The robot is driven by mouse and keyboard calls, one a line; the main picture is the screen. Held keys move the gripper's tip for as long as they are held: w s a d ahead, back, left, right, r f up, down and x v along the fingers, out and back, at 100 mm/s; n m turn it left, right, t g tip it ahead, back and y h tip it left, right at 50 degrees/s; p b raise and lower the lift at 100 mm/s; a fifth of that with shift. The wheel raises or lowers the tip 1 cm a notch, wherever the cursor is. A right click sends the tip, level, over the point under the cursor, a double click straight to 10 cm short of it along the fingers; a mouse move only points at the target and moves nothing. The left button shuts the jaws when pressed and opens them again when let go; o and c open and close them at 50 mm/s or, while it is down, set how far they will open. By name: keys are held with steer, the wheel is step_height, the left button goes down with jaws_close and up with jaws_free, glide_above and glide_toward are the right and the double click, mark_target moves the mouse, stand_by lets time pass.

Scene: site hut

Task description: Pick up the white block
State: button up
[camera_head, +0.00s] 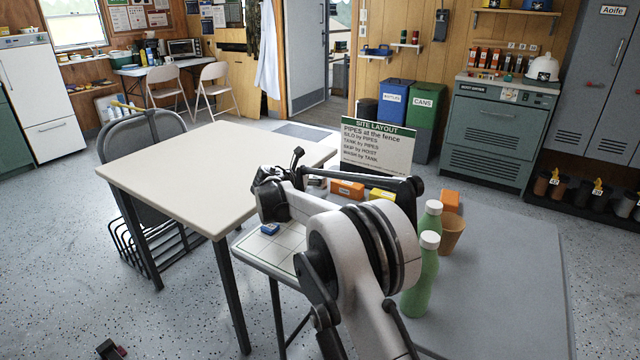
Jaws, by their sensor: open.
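I cannot make out a white block for certain. A small pale patch shows just right of my gripper, but my arm covers most of that area. My gripper (274,180) is a dark shape at the end of my white arm, above the left part of the grey table (510,270). Its jaws are open, and I see nothing held in them. A white gridded board (285,254) lies at the table's left edge, partly behind my arm. A small blue block (270,229) sits on it.
An orange block (347,188) and a yellow block (382,194) lie before the site layout sign (377,145). The cream table (215,170) at left is bare.

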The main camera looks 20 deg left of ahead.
mark_target(319, 176)
steer(key=shift+b+x, duration=0.95)
steer(key=shift+x, duration=1.85)
steer(key=shift+w+a+r, duration=0.1)
steer(key=shift+a+r, duration=0.05)
steer(key=shift+r, duration=0.05)
steer(key=c, duration=0.9)
steer(key=shift+r, duration=0.1)
steer(key=shift+c, duration=0.2)
